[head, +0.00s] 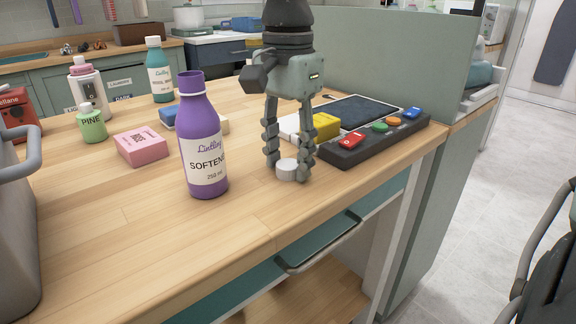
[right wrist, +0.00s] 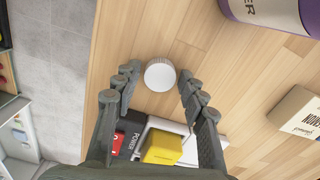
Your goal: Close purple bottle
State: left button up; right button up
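The purple bottle (head: 205,135), labelled "SOFTENER", stands upright on the wooden table with its neck open and no cap on it. A small white cap (head: 287,170) lies on the table to its right; it also shows in the right wrist view (right wrist: 160,74). My right gripper (head: 289,168) points down over the cap, its fingers on either side. In the right wrist view the fingers (right wrist: 158,77) are open, with a gap on each side of the cap. Part of the bottle (right wrist: 270,12) shows there at the top right. My left gripper is not in view.
A control panel (head: 375,142) with coloured buttons and a yellow block (head: 326,126) sit just behind the gripper. The table front is clear.

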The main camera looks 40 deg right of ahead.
aim_at(287, 163)
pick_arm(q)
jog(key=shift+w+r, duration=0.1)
pick_arm(e)
jog(key=c, duration=0.3)
jog(key=shift+r, duration=0.1)
jog(key=shift+r, duration=0.6)
notch_tip(287, 163, up, 3)
jog(key=shift+f, duration=0.1)
jog(key=s+a+r, duration=0.1)
jog(key=a+r, duration=0.1)
jog(key=a, duration=0.1)
jog(key=s+a+r, duration=0.2)
jog(key=a, duration=0.1)
jog(key=s+a+r, duration=0.1)
jog(key=a+r, duration=0.1)
jog(key=a, duration=0.2)
jog(key=shift+s+r+b, duration=0.2)
jog(key=shift+s+b, duration=0.2)
jog(key=shift+c, duration=0.3)
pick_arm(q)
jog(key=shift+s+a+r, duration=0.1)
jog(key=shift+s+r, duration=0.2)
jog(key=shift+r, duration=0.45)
pick_arm(e)
jog(key=shift+s+a+r, duration=0.2)
jog(key=shift+a, duration=0.1)
